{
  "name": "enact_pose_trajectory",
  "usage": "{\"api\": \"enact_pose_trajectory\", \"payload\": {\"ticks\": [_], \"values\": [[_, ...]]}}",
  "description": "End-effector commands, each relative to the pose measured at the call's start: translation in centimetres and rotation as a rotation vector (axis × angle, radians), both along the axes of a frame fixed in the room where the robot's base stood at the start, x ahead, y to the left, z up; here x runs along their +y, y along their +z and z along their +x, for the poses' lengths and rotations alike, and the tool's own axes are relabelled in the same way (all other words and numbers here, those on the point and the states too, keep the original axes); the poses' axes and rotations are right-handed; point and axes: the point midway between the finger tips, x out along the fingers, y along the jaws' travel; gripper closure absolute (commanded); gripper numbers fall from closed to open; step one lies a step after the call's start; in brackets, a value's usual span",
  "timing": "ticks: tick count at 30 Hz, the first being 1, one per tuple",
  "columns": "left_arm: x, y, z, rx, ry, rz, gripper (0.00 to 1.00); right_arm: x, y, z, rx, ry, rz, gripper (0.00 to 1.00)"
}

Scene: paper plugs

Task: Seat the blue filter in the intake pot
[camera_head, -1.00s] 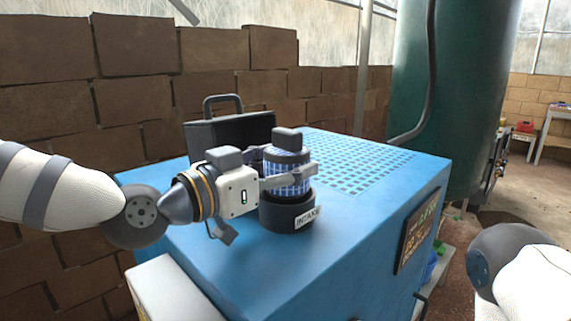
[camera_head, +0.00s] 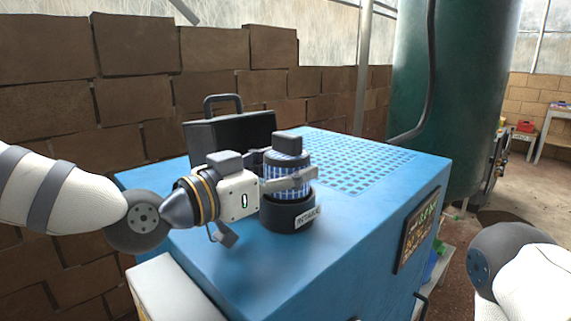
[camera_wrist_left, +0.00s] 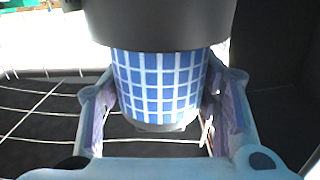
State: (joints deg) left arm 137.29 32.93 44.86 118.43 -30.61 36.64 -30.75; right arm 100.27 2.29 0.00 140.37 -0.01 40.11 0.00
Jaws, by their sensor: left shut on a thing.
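The blue filter (camera_head: 288,160), with a white grid and a dark cap, stands upright at the black intake pot (camera_head: 284,216) on the blue cabinet. My left gripper (camera_head: 300,174) is shut on the filter, with one finger across its near side. In the left wrist view the filter (camera_wrist_left: 160,85) sits between the fingers, and the wide dark pot (camera_wrist_left: 160,25) covers its end at the top of the picture. The filter's lower end is hidden by the pot's rim, so I cannot tell how deep it sits. My right gripper is out of view.
The blue cabinet (camera_head: 345,225) has a perforated grille to the right behind the pot. A black case with a handle (camera_head: 230,131) stands behind my left gripper. A large green tank (camera_head: 450,100) rises at the back right. The cabinet top in front of the pot is clear.

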Motion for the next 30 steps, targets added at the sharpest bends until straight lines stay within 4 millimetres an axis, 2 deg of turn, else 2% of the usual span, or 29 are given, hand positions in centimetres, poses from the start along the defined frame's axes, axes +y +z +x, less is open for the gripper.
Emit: {"api": "enact_pose_trajectory", "payload": {"ticks": [9, 10, 12, 23, 26, 30], "values": [[0.0, -1.0, 0.0, 0.003, 0.000, 0.001, 0.72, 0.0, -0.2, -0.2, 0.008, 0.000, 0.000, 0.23], [0.0, -0.9, 0.0, 0.002, 0.000, 0.001, 0.37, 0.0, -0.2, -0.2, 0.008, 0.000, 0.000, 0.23], [0.0, -0.9, 0.0, 0.003, -0.001, 0.001, 0.21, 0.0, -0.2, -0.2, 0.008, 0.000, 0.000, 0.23], [0.2, -1.2, -0.2, 0.010, -0.001, 0.004, 0.20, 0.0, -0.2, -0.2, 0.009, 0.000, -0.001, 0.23], [1.4, -1.2, -1.4, 0.010, -0.001, 0.003, 0.20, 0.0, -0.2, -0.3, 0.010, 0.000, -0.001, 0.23], [4.2, -1.1, -4.2, 0.010, 0.001, 0.000, 0.20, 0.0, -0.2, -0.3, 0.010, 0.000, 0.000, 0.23]]}}
